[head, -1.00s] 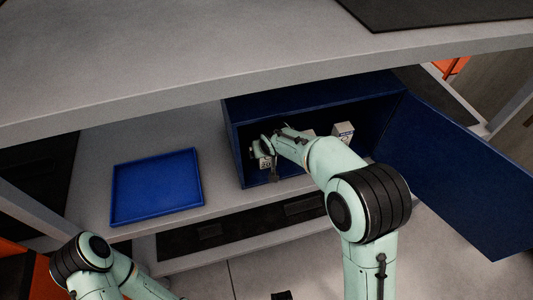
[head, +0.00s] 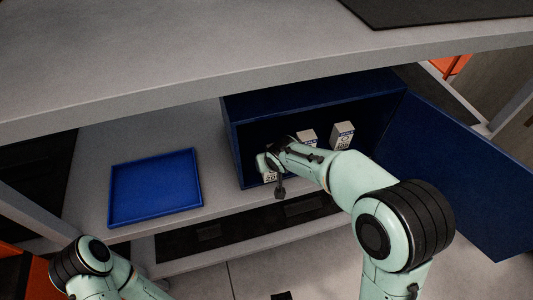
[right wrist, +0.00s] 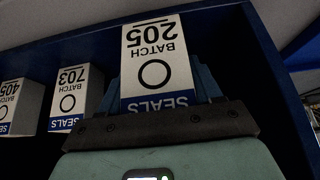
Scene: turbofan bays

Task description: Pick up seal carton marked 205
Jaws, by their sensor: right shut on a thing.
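The seal carton marked 205 (right wrist: 158,55) is white with a blue SEALS band and appears upside down in the right wrist view. My right gripper (right wrist: 160,88) is shut on it, with a dark blue finger on each side. In the head view the carton (head: 270,177) shows in part at the open front of the blue cabinet, with my right gripper (head: 266,165) covering much of it. My left arm is at the lower left of the head view, with its gripper out of frame.
Cartons marked 703 (right wrist: 72,95) and 405 (right wrist: 18,105) stand beside the held one. The blue cabinet (head: 300,95) has its door (head: 460,170) open to the right. An empty blue tray (head: 155,190) lies on the shelf left of it. The worktop overhangs above.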

